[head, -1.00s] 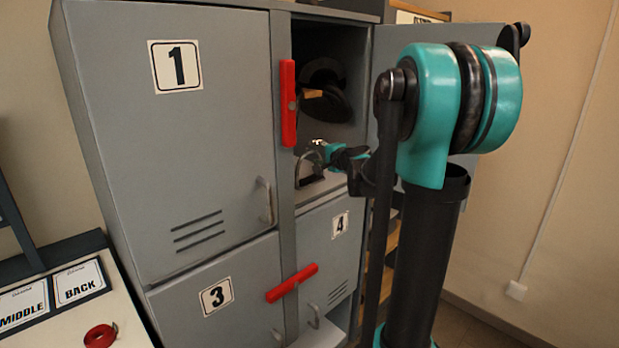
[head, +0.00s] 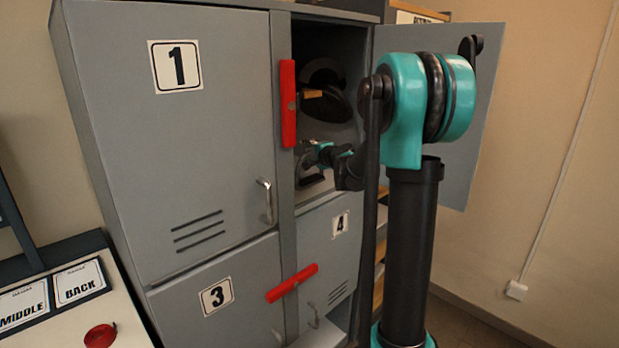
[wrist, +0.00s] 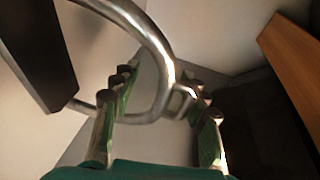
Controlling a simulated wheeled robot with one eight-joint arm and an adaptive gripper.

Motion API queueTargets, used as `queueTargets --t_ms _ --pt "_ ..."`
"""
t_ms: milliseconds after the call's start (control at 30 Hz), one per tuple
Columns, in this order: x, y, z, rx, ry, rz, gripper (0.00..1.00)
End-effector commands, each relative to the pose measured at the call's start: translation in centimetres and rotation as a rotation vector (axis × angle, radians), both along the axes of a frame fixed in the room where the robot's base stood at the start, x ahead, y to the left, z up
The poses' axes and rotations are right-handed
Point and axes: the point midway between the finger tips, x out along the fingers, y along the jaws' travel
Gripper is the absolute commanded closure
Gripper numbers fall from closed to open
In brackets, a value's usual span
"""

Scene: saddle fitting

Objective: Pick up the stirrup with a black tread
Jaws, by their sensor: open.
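The stirrup (wrist: 160,50) shows large in the wrist view: a shiny metal arch with a black tread (wrist: 40,48) at the left. Its closed end, with a small metal loop (wrist: 183,101), lies between the two fingers of my gripper (wrist: 160,84). The fingers are apart, one on each side of the metal; I cannot tell whether either touches it. In the head view my gripper (head: 309,158) is inside the open upper right locker compartment, low near its floor. My gripper and wrist hide most of the stirrup there.
The grey locker (head: 200,130) has shut doors marked 1, 3 and 4. Its open door (head: 462,130) stands behind my arm. A dark rounded object (head: 325,105) sits behind my gripper in the compartment. Red bars (head: 288,103) mark the door edges. A bench with labels (head: 60,318) is at left.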

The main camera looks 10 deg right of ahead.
Motion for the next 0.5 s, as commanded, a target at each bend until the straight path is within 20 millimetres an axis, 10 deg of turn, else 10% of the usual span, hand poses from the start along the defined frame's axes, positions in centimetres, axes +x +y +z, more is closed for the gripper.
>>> queueTargets --t_ms 333,500 --pt "-0.05 0.0 -0.04 0.0 0.001 0.001 1.0" --pt "-0.09 0.02 -0.1 -0.001 0.001 0.002 1.0"
